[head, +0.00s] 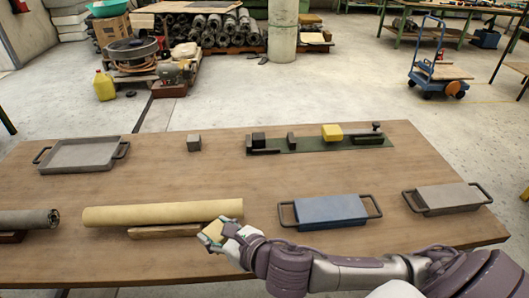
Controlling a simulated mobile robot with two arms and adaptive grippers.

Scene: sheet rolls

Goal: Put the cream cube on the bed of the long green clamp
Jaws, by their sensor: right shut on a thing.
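The long green clamp (318,144) lies at the back of the table, right of the middle. Dark blocks and a yellow block (332,132) stand along its bed. My right gripper (218,233) is at the front middle of the table, shut on the cream cube (211,231). The gripper's fingers partly cover the cube. The cube is in front of the right end of a long tan roll, well apart from the clamp. My left gripper is not in view.
The tan roll (160,213) rests on a wooden support (165,231). A dark roll (28,219) lies at the left edge. A grey tray (80,154), a grey cube (194,143), a blue handled block (330,210) and a grey one (448,197) stand around. The table middle is clear.

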